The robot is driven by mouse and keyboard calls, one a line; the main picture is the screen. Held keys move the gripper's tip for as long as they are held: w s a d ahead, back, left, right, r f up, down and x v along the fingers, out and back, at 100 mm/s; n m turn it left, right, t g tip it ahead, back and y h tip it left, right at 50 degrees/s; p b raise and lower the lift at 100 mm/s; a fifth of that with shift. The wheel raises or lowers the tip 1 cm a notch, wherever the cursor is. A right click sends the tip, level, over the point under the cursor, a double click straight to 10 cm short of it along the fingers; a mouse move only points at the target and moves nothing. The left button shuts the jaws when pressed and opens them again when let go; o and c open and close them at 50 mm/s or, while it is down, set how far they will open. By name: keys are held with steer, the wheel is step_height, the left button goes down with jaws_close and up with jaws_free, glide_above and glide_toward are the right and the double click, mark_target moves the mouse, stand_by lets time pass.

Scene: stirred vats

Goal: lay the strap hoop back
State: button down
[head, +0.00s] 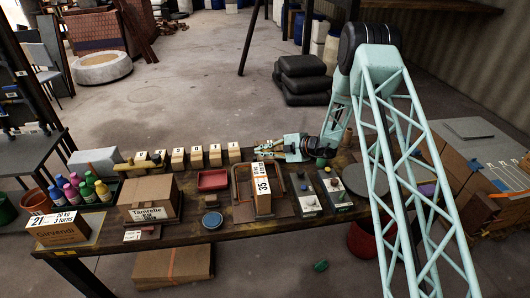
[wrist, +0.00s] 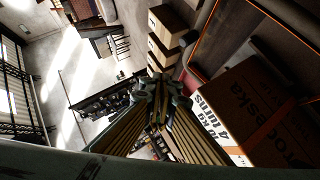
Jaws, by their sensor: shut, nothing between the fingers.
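A box marked 35 (head: 263,190) stands upright on a dark board on the bench. A brown-orange hoop (head: 236,182) rises beside and behind it; I cannot tell whether it touches the box. In the wrist view, a printed box (wrist: 235,105) with an orange strap (wrist: 268,128) across it fills the right side. A thin orange edge (wrist: 200,48) runs along a dark frame above it. My gripper (head: 262,149) is behind the hoop, level with the row of small blocks. It is shut and empty; its fingers (wrist: 160,90) meet in the wrist view.
Several small numbered blocks (head: 196,157) stand left of my gripper. A red tray (head: 212,180), a blue round tin (head: 212,220) and a Tamrelle box (head: 150,198) are to the left. Switch blocks (head: 308,203) and a grey disc (head: 364,181) are to the right.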

steer(key=w+f+b, duration=0.1)
steer(key=w+f, duration=0.3)
steer(key=f, duration=0.1)
steer(key=w+a+f+b, duration=0.1)
steer(key=w+f, duration=0.1)
steer(key=shift+w+f+b, duration=0.3)
steer(key=shift+w+f, duration=0.05)
steer(key=shift+w, duration=0.05)
steer(key=shift+r, duration=0.15)
steer(key=shift+s+d+r+p, duration=0.15)
steer(key=shift+r+p, duration=0.3)
steer(key=shift+r, duration=0.35)
steer(key=d+r, duration=0.7)
steer(key=r, duration=0.2)
steer(key=shift+s+p, duration=0.35)
steer(key=shift+r, duration=0.1)
